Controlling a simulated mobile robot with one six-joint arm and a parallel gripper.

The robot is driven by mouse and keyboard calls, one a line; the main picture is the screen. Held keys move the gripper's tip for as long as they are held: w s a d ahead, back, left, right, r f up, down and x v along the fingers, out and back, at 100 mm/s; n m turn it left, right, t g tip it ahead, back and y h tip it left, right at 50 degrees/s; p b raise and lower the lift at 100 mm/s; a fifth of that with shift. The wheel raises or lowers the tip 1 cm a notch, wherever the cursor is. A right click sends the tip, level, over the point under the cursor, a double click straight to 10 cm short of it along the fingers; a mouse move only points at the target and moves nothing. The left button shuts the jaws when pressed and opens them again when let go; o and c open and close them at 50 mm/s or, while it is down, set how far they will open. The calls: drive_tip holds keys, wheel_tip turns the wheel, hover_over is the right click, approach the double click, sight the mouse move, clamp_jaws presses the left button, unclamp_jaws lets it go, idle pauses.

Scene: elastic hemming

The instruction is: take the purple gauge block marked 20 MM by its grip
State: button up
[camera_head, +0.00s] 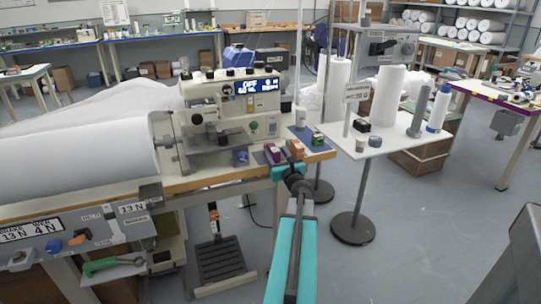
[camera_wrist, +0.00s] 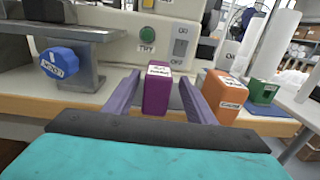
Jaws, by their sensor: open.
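The purple gauge block (camera_wrist: 156,94) stands upright on the wooden-edged worktop, with a white label on top too small to read. My gripper (camera_wrist: 160,77) is open. Its two fingers stand left and right of the purple block, with a visible gap on the right side. I cannot tell whether the left finger touches it. In the head view the purple block (camera_head: 272,154) sits at the worktop's front edge, just beyond my gripper.
An orange block (camera_wrist: 222,98) stands close to the right finger, and a green block (camera_wrist: 263,92) farther right. A blue knob (camera_wrist: 59,63) on a metal bracket is at the left. The sewing machine (camera_head: 235,107) rises behind. A white side table (camera_head: 375,145) stands at the right.

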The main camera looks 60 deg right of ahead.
drive_tip(key=shift+a+x, duration=0.2)
drive_tip(key=shift+x, duration=2.4)
drive_tip(key=shift+w+r, duration=0.15)
drive_tip(key=shift+c, duration=0.3)
drive_tip(key=c, duration=1.2)
drive_tip(key=shift+r+p, duration=0.15)
drive_tip(key=shift+p, duration=0.15)
